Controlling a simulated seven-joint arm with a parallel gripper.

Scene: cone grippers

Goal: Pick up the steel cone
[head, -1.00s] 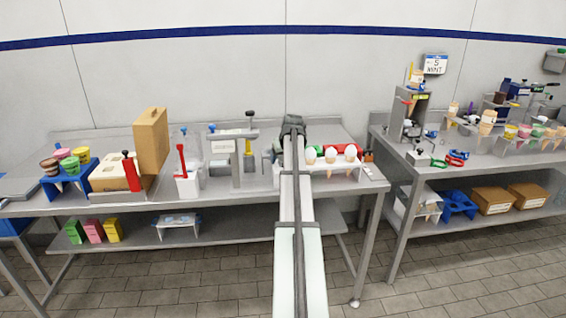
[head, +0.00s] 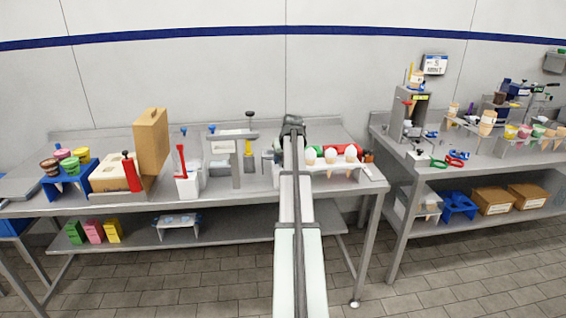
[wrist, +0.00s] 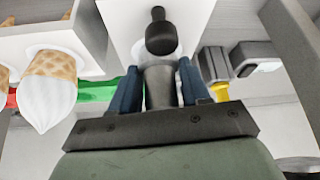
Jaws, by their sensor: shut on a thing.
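The steel cone (wrist: 158,88) is a plain grey metal taper, seen in the middle of the wrist view. My gripper (wrist: 159,82) has its two blue fingers closed on the cone's left and right sides. The cone's lower part is hidden behind the dark gripper body. A black rounded knob (wrist: 160,38) shows just beyond the cone; I cannot tell whether they are joined. In the head view my gripper (head: 292,127) is over the middle table, seen from behind, and my arm hides the cone.
White-topped waffle cones (head: 331,155) stand in a rack right of my arm; one waffle cone (wrist: 50,90) is close at left in the wrist view. A press stand (head: 236,150) and a white container with a red handle (head: 187,183) are to the left. The table's front middle is fairly clear.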

